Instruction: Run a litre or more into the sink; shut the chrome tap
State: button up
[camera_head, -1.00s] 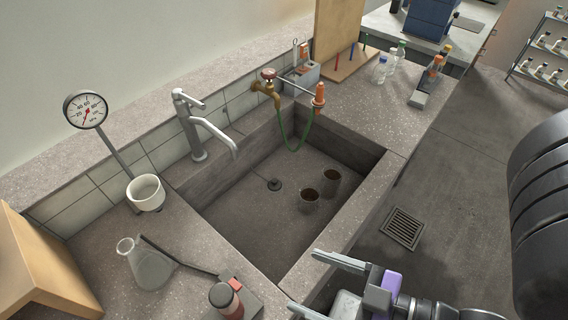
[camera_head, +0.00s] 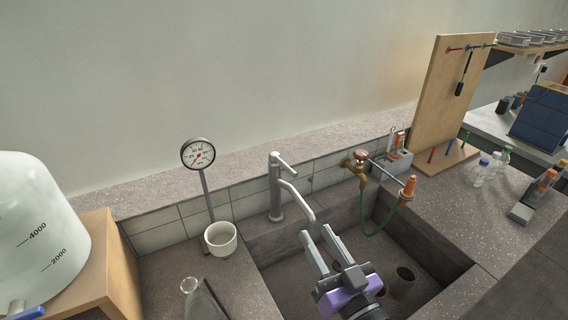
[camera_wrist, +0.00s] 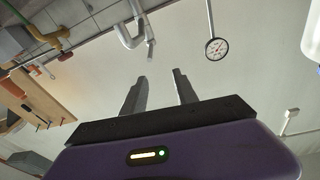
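The chrome tap (camera_head: 278,190) stands at the back left rim of the sink (camera_head: 258,248), its spout reaching right over the basin and its lever on top. No water stream shows at the spout. In the wrist view the tap (camera_wrist: 130,32) is near the top, beyond my fingers. My gripper (camera_head: 328,244) is over the sink, in front of the spout and apart from it. Its two fingers are spread with nothing between them, as the wrist view (camera_wrist: 160,85) also shows. Much of the sink floor is hidden behind my gripper.
A brass tap (camera_head: 357,165) with a red handle and green hose is right of the chrome tap. A dial gauge (camera_head: 198,154) and white cup (camera_head: 221,239) stand left. A large carboy (camera_head: 35,225) stands far left.

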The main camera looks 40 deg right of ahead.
jog(key=m, duration=0.1)
send_near(278, 157)
jog(key=s+d+r, duration=0.2)
jog(key=s+r, duration=0.2)
jog(key=r, duration=0.1)
jog(key=shift+n+g+y, duration=0.4)
jog(key=shift+g+y, duration=0.1)
jog(key=shift+y, duration=0.4)
jog(key=w+f, duration=0.1)
jog(key=w+a+f, duration=0.1)
jog(key=f, duration=0.1)
jog(key=shift+w+a+f, duration=0.2)
jog(key=shift+w, duration=0.2)
jog(key=shift+p+x, duration=1)
jog(key=shift+x, duration=2.8)
jog(key=shift+f, duration=0.15)
jog(key=shift+c, duration=0.4)
grip_shut()
